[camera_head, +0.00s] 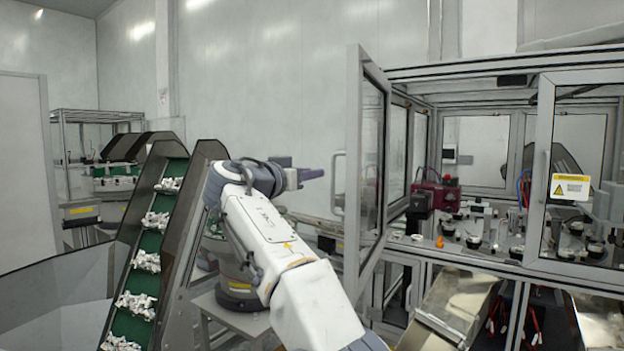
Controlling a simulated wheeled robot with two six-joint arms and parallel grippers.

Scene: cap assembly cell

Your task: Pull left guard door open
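The left guard door (353,190), a grey-framed clear panel, stands swung out from the machine enclosure, leaving its left opening uncovered. Its pale handle (337,183) is on the door's left side. My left gripper is not in view.
A second guard door (543,165) with a yellow warning label is on the enclosure's right. Inside are a red device (437,195) and several small fixtures. A green conveyor (148,240) carrying white parts rises left of my arm. A metal chute (460,305) sits below the enclosure.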

